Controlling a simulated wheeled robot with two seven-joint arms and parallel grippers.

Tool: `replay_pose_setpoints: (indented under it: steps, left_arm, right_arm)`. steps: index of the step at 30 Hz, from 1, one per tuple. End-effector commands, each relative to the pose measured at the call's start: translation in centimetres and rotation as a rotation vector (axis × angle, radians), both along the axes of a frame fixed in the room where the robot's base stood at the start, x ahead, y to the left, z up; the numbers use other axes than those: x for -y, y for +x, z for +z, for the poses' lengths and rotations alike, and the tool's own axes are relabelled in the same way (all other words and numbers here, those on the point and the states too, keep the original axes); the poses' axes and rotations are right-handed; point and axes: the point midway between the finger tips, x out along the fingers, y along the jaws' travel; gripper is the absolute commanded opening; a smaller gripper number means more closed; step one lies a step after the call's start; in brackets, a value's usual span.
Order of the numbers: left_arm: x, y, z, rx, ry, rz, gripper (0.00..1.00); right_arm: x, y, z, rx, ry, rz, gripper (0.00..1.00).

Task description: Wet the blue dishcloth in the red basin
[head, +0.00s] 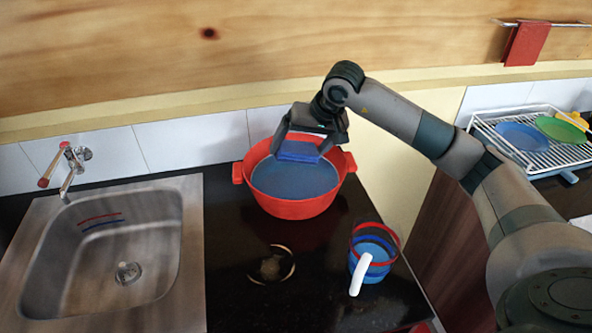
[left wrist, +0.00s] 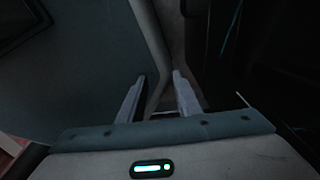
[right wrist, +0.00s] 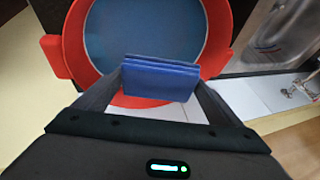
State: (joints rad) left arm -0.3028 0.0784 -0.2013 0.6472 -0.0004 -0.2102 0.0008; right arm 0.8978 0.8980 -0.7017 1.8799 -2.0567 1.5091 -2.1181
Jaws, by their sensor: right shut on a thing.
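The red basin (head: 297,208) stands on the dark counter right of the sink and holds blue-looking water (head: 292,180). My right gripper (head: 304,146) is over the back part of the basin. It is shut on the folded blue dishcloth (head: 298,152). In the right wrist view the dishcloth (right wrist: 160,78) sits between the fingers, with the basin (right wrist: 76,40) below and beyond it. I cannot tell whether the cloth touches the water. My left gripper (left wrist: 158,95) shows only in the left wrist view; its fingers are apart with nothing seen between them.
A steel sink (head: 50,250) with a tap (head: 70,165) is at left. A blue and red mug (head: 372,272) with a white handle stands right of the basin's front. A dish rack (head: 490,135) with plates is at right. A red cloth (head: 527,44) hangs on a rail.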

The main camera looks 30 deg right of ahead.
Motion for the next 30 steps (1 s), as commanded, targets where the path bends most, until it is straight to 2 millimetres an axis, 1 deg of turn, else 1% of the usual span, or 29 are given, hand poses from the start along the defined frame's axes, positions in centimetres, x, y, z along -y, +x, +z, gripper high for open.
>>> replay_pose_setpoints:
  steps: [3,15,19,30]
  left_arm:
    - [0.0,-0.1,0.4,-0.002,0.0,0.0,0.31]
    - [0.0,-0.2,1.3,-0.005,0.001,0.0,0.31]
    - [0.0,-0.2,1.4,-0.004,0.001,0.0,0.31]
    - [0.0,0.0,1.4,0.0,0.0,-0.001,0.31]
  right_arm:
    - [0.0,0.0,1.0,0.002,-0.001,-0.001,0.71]
    - [0.0,0.0,3.5,0.002,0.0,-0.001,0.71]
    - [0.0,0.0,3.8,0.001,0.0,-0.001,0.71]
    - [0.0,0.0,3.8,0.001,0.0,0.0,0.71]
